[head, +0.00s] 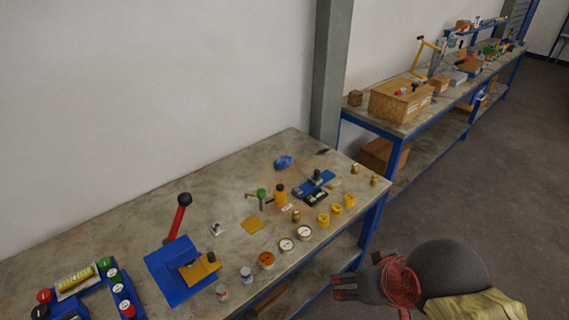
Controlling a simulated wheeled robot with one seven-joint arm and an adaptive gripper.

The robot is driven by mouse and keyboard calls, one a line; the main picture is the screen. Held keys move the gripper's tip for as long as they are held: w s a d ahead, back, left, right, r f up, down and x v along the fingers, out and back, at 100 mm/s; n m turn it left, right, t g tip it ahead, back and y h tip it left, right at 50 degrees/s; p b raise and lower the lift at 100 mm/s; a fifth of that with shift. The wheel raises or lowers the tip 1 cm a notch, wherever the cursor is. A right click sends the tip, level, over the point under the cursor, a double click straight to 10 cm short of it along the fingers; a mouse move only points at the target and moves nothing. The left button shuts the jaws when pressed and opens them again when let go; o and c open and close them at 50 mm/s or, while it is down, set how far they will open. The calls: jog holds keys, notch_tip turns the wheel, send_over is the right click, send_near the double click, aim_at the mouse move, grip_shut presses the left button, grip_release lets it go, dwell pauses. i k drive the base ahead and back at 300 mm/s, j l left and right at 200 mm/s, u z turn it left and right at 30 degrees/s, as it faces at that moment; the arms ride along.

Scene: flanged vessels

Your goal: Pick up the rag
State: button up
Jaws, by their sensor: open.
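A small blue crumpled thing (283,162), which looks like the rag, lies on the near workbench (120,225) toward its back right part. It is small in the picture, so its folds are hard to make out. My gripper (338,287) is at the lower right, off the bench's front edge, with its fingers pointing left. It is open, with nothing visible between the fingers. It is well apart from the blue thing.
Between them stand yellow cylinders (323,220), round gauges (286,245), an orange bottle (280,195) and a blue fixture (314,184). A blue press with a red lever (178,218) stands left. A grey post (328,75) rises behind the bench. The bench's back left is bare.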

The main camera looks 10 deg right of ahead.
aim_at(283, 162)
jog(key=i+l+u, duration=0.55)
jog(key=i+l, duration=0.2)
jog(key=i+l+u, duration=0.3)
jog(key=l, duration=0.2)
jog(key=i+l+u, duration=0.3)
jog(key=l, duration=0.25)
jog(key=i, duration=0.05)
